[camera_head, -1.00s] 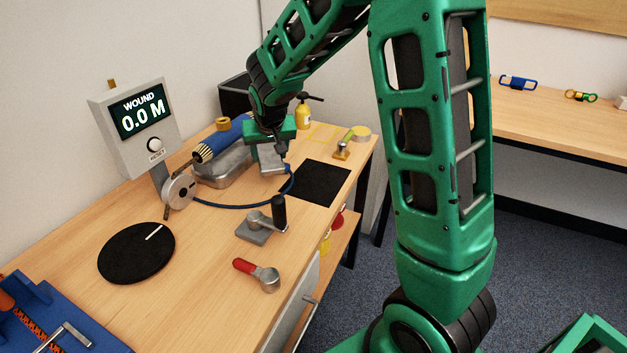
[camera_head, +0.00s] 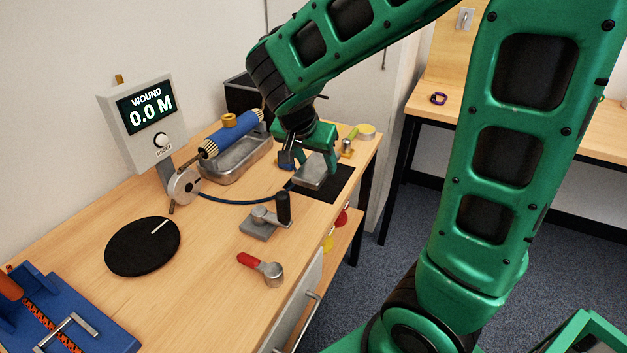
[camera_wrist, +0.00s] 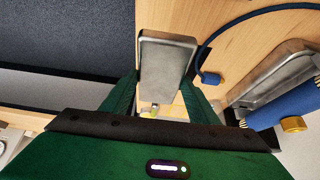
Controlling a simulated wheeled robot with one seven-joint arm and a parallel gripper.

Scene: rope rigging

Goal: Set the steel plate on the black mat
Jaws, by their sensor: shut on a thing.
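My green gripper (camera_head: 316,160) is shut on the steel plate (camera_head: 312,176), a grey metal slab. In the head view the plate overlaps the left part of the black mat (camera_head: 340,186). I cannot tell whether it touches the mat or hangs above it. The mat's right and front parts show bare.
A blue cable (camera_head: 240,201) curves over the table left of the mat. A metal tray (camera_head: 236,172) with a blue roller (camera_head: 232,133) is at the back. A clamp with a black handle (camera_head: 283,207) stands in front.

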